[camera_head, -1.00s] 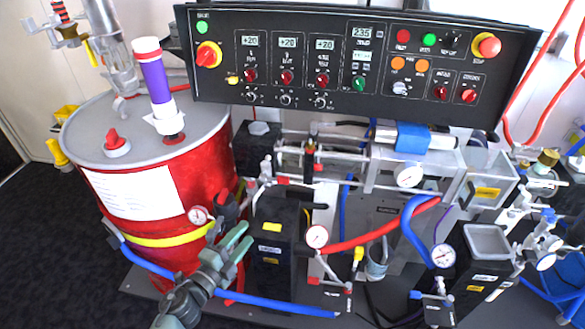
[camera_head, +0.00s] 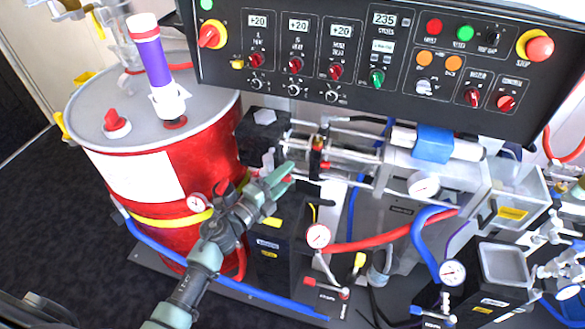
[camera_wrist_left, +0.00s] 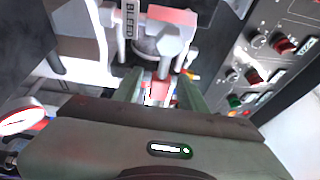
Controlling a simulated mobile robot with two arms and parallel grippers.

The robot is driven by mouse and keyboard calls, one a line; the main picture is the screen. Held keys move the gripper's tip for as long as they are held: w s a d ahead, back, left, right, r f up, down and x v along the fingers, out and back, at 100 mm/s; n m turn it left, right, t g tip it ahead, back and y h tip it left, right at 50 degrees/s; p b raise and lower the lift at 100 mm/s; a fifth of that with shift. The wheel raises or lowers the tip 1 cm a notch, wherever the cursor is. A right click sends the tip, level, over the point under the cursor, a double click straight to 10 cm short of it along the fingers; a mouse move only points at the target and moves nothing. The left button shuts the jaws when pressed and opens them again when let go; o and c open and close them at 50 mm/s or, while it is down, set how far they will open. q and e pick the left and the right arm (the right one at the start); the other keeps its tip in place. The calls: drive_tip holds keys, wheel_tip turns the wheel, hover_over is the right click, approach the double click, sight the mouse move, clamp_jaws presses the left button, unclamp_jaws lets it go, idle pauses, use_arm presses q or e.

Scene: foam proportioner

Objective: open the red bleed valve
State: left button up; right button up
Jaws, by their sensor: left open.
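My left gripper (camera_head: 280,178) reaches up from the bottom of the head view, its green fingers at the small fittings between the red drum and the clear cylinder. In the wrist view its two fingers (camera_wrist_left: 158,95) are apart, with a small red handle (camera_wrist_left: 155,88) between them. A plate lettered BLEED (camera_wrist_left: 130,18) shows just beyond, so this looks like the red bleed valve. I cannot tell whether the fingers touch the handle. In the head view the gripper largely hides the valve. My right gripper is not in view.
A red drum (camera_head: 215,140) stands left of the gripper. A black control panel (camera_head: 365,100) overhangs the fittings. A gauge (camera_head: 318,236) and a red hose (camera_head: 375,240) lie right of the arm. Blue hose (camera_head: 275,302) runs below it.

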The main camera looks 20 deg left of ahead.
use_arm(q)
drive_tip(key=x, duration=0.3)
drive_tip(key=shift+s, duration=0.1)
clamp_jaws()
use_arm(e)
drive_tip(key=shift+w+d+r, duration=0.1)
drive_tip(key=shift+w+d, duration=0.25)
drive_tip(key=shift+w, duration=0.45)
use_arm(q)
drive_tip(key=shift+f, duration=0.1)
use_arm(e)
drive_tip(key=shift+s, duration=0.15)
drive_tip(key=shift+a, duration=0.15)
